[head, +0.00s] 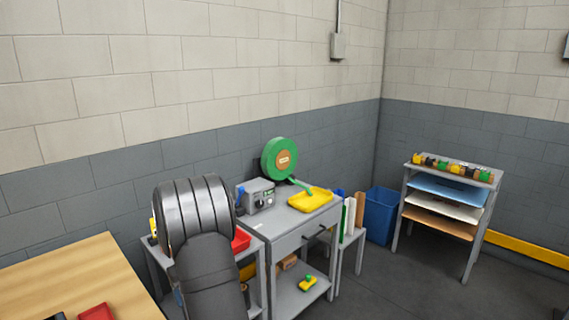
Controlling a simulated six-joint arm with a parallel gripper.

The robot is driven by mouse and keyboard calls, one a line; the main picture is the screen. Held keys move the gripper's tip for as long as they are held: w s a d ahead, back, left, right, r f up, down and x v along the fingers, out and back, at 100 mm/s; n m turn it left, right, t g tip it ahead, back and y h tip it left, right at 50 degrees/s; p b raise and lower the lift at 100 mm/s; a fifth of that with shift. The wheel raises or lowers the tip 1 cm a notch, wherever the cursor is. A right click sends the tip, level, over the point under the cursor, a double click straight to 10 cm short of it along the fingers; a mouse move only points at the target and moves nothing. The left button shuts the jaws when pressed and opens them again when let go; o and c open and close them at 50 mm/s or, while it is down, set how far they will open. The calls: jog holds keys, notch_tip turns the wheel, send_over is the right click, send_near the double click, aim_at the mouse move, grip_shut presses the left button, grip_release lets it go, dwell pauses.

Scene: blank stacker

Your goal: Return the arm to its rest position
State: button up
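A thick dark grey arm link of mine (208,275), with a ribbed rounded top (192,212), rises from the bottom edge left of centre in the head view. It stands in front of the left part of the work stands and hides some of what is there. My gripper does not show in this view, so I cannot see whether it is open or holds anything.
A grey bench (292,228) holds a grey box device (258,195), a green disc (278,158) and a yellow tray (311,199). A wooden table (75,270) is at lower left, a blue bin (381,215) and shelf rack (448,175) at right. Floor (430,285) is clear at lower right.

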jog(key=d+f+m, duration=0.2)
jog(key=d+f, duration=0.1)
jog(key=d, duration=0.5)
jog(key=d+f+m, duration=0.2)
jog(key=d+f, duration=0.1)
jog(key=d, duration=0.5)
jog(key=shift+s+d+f+m, duration=0.2)
jog(key=shift+d+f+m, duration=0.05)
jog(key=shift+m, duration=0.15)
